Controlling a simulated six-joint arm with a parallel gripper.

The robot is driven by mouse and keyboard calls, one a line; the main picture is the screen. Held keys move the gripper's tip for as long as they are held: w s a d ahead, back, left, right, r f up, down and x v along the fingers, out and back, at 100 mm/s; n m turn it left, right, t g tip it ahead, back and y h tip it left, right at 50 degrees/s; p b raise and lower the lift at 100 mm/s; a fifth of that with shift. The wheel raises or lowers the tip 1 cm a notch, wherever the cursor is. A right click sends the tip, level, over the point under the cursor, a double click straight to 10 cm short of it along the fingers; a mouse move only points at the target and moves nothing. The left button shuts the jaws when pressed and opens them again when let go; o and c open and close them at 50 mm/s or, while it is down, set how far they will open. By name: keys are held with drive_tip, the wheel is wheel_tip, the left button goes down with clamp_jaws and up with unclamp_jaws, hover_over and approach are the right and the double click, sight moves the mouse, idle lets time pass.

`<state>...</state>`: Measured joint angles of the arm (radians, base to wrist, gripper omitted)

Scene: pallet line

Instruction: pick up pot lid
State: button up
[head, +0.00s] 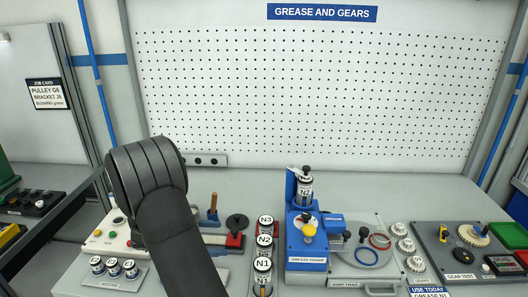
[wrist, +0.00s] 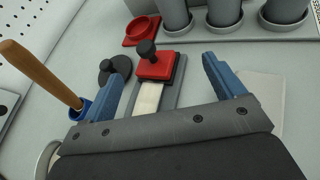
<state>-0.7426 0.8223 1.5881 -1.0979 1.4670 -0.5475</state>
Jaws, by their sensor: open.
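A dark round lid with a knob on top, which looks like the pot lid (head: 237,221), lies on the bench right of my arm in the head view. In the wrist view the pot lid (wrist: 112,82) lies just beyond and left of the left fingertip, partly hidden by that finger. My gripper (wrist: 164,69) is open and empty, with its two blue fingers wide apart. The gap between them faces a red block with a black knob (wrist: 155,68), not the lid.
A wooden-handled tool (wrist: 38,70) stands in a blue holder left of the left finger. A small red cup (wrist: 142,29) and several grey cylinders (wrist: 225,10) stand beyond. In the head view, N-marked pots (head: 264,240) and a blue machine (head: 306,243) stand to the right.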

drive_tip(key=shift+r, duration=0.1)
drive_tip(key=w+a+r+m+g+y, duration=0.1)
drive_tip(key=w+a+r+m+y, duration=0.15)
drive_tip(key=r, duration=0.35)
drive_tip(key=w+a+r+m+g+y, duration=0.1)
drive_tip(key=a+r+y, duration=0.15)
drive_tip(key=r, duration=0.25)
wheel_tip(320, 180, up, 2)
drive_tip(key=g+y, duration=0.4)
drive_tip(key=y, duration=0.3)
hover_over(237, 215)
drive_tip(key=f, duration=1.1)
drive_tip(key=shift+s+d+f, duration=0.15)
drive_tip(key=shift+s+f, duration=0.05)
drive_tip(key=shift+s, duration=0.1)
drive_tip(key=shift+w+f, duration=0.2)
drive_tip(key=shift+f, duration=2.6)
drive_tip(key=c, duration=0.8)
